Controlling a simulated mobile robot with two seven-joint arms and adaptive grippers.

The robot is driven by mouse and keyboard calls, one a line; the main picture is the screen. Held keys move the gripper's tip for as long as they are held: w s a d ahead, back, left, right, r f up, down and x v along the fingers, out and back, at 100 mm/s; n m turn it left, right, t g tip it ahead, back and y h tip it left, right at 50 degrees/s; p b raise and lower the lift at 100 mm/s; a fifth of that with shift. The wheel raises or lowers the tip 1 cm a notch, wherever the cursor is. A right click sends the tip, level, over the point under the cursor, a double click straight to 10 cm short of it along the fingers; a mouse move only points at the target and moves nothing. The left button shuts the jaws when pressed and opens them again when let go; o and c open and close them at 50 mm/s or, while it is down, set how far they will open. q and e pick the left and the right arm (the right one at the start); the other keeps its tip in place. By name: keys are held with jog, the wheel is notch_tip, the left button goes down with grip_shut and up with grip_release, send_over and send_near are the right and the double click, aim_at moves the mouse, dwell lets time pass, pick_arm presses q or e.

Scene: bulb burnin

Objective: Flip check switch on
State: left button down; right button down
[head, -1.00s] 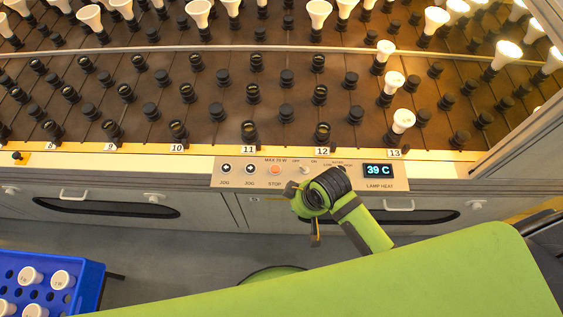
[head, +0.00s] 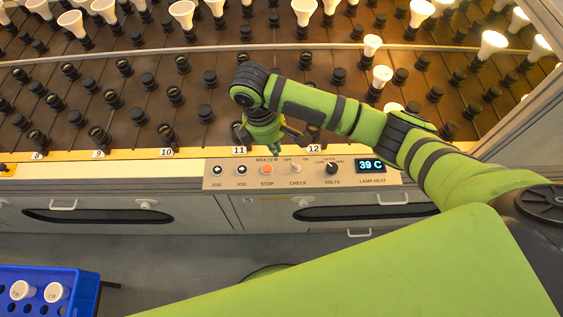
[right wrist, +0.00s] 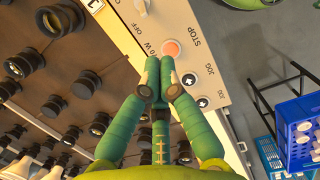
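The check switch (head: 297,170) is a small pale toggle on the control panel (head: 345,181), between the OFF and ON marks and above the word CHECK. It also shows at the top edge of the right wrist view (right wrist: 142,7), near the OFF mark. I cannot tell surely which way it leans. My right gripper (head: 268,143) is above the front edge of the socket board, left of the switch and behind the STOP button. In the right wrist view its fingertips (right wrist: 159,77) are together with nothing between them, beside the STOP button. My left gripper is out of view.
The panel also carries two JOG buttons (head: 229,170), the red STOP button (head: 267,169), the VOLTS knob (head: 332,168) and a display (head: 370,166) reading 39 C. Sockets and lit bulbs (head: 382,75) stand behind. A blue crate (head: 85,283) with bulbs is at lower left.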

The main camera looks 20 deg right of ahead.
aim_at(285, 170)
jog(key=shift+w+d+r, duration=0.1)
jog(key=shift+d+r, duration=0.05)
jog(key=shift+r, duration=0.05)
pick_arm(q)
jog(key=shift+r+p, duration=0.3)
pick_arm(e)
jog(key=f, duration=0.3)
jog(key=d+f, duration=0.1)
jog(key=f, duration=0.6)
jog(key=shift+s+d, duration=0.25)
jog(key=shift+d, duration=0.1)
